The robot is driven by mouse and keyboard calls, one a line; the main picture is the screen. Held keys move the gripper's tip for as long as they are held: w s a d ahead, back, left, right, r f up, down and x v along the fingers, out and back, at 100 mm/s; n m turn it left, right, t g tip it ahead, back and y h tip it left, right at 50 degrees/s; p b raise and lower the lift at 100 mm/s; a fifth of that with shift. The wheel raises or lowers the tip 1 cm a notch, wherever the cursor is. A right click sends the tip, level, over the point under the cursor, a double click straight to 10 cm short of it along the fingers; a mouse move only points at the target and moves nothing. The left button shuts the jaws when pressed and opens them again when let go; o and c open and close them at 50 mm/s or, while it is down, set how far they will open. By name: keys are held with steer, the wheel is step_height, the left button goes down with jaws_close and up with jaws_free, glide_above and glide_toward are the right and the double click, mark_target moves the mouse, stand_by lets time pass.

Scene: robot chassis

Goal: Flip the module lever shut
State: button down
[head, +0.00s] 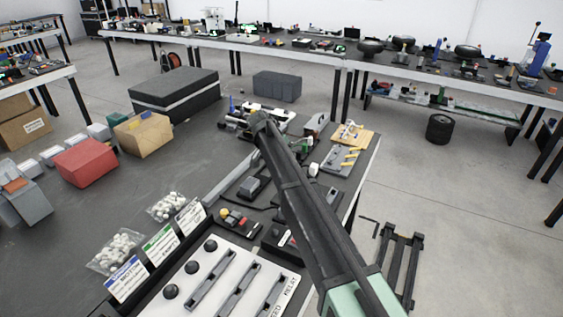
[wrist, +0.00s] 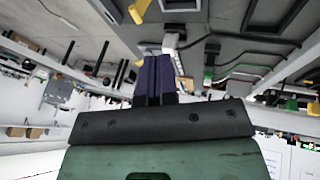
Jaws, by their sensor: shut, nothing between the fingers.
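My gripper's two dark purple fingers (wrist: 154,78) are pressed together and empty in the wrist view. Just past their tips is a pale grey piece (wrist: 171,44), with a yellow part (wrist: 138,9) to its upper left. I cannot tell whether they touch the pale piece. In the head view my arm reaches over the bench to a cluster of black and white parts (head: 272,113), and the arm hides the fingertips. A grey module with yellow bars (head: 341,158) lies right of the arm. I cannot make out which part is the module lever.
A tan board (head: 354,134) lies near the bench's right edge. Left of my arm are a dark module (head: 250,187) and red and yellow buttons (head: 238,219). A white panel with knobs (head: 222,277) is in front. A black case (head: 172,94) stands at the back left.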

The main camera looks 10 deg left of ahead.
steer(key=shift+d+f+b, duration=0.9)
steer(key=shift+f, duration=0.3)
steer(key=shift+d+f+b, duration=0.95)
steer(key=shift+f, duration=0.2)
steer(key=shift+d+f+b, duration=0.9)
steer(key=shift+f, duration=0.3)
steer(key=shift+s+r, duration=0.1)
steer(key=shift+s, duration=0.05)
